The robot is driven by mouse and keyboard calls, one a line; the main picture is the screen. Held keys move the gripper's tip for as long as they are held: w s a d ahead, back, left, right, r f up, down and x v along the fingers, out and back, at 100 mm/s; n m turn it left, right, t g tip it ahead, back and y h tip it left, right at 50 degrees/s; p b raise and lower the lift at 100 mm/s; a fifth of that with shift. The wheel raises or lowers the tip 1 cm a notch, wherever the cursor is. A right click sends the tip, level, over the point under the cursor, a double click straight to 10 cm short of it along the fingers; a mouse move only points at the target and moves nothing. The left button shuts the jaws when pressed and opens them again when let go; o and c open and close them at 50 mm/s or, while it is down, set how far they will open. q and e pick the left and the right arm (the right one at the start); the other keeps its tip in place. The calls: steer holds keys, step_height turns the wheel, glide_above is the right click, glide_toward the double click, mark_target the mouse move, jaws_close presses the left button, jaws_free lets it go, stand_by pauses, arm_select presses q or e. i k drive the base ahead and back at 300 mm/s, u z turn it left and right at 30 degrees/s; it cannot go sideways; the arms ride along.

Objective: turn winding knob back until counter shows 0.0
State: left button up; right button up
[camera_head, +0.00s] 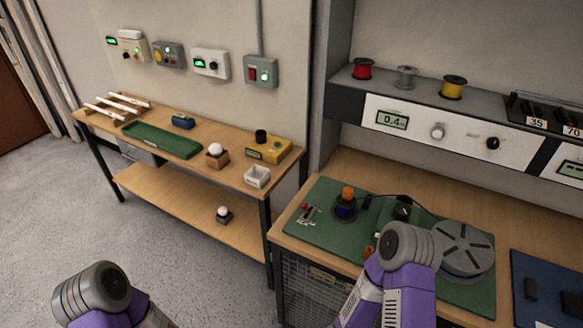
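A white panel on the right bench carries a small display (392,120) that appears to read 0.4. A pale round knob (437,132) and a black knob (492,143) sit to its right. On the green mat (325,235) below stand a dark blue round part with an orange top (347,203) and a black knob-like part (402,211). I cannot tell which is the winding knob. My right arm reaches over the mat's front and hides part of it. My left arm is low at the left, over the floor. Neither gripper's fingers show.
A large grey slotted disc (463,247) is at the mat's right. A blue mat (525,265) lies farther right. Spools, including a red one (362,68), stand on the shelf above. The left table holds a green tray (162,140) and a yellow box (268,150).

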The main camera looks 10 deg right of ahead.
mark_target(402, 211)
steer(key=z, duration=0.5)
steer(key=k, duration=0.3)
steer(key=z, duration=0.8)
steer(key=i, duration=0.5)
